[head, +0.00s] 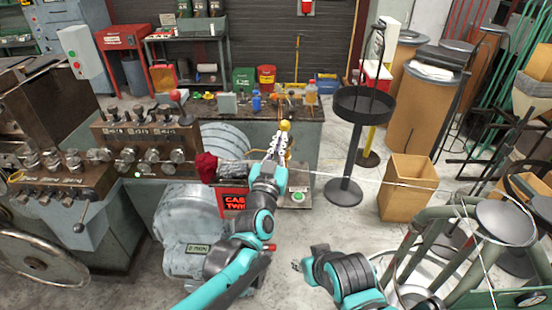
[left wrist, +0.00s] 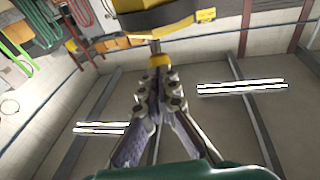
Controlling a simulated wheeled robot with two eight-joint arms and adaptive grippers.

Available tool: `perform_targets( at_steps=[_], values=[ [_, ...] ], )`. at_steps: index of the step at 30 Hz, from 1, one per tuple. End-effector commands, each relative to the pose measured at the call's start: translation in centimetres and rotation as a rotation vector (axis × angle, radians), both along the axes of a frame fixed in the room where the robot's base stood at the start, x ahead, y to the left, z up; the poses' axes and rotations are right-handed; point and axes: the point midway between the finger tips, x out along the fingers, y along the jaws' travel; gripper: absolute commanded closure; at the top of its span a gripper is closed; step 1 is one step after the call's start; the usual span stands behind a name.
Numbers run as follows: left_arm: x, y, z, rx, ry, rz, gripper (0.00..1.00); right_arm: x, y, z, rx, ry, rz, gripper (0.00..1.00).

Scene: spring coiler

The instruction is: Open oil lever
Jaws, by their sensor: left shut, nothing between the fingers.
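The lever with a yellow ball knob (head: 285,125) stands beyond my left gripper, in front of the back workbench. In the left wrist view, the yellow knob (left wrist: 158,60) is right at the fingertips, with a thin rod on its far side. My left gripper (head: 277,146) is shut and empty, its tips just below the knob; I cannot tell whether they touch it. The fingers also show in the left wrist view (left wrist: 159,82), tips together. The foot of the lever is hidden behind my gripper.
A machine with several levers and knobs (head: 140,140) stands at the left. A wire (head: 370,178) runs across the view towards a stand at the right. A black round stand (head: 362,104) and a wooden bin (head: 407,185) are right of the lever. Bottles stand on the workbench (head: 225,115).

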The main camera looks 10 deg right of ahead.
Motion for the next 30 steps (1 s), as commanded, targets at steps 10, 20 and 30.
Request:
perform_targets(
  at_steps=[10,20,30],
  values=[
    [1.2,-0.6,0.3,0.000,0.000,0.000,1.00,0.0,0.0,-0.4,0.000,0.000,0.000,0.60],
    [1.2,-0.6,0.4,0.000,0.000,0.000,1.00,0.0,0.0,-0.3,0.000,0.000,0.000,0.60],
    [1.5,-0.7,0.7,0.001,0.001,-0.001,1.00,0.0,0.0,0.0,0.000,0.000,0.000,0.60]
  ],
)
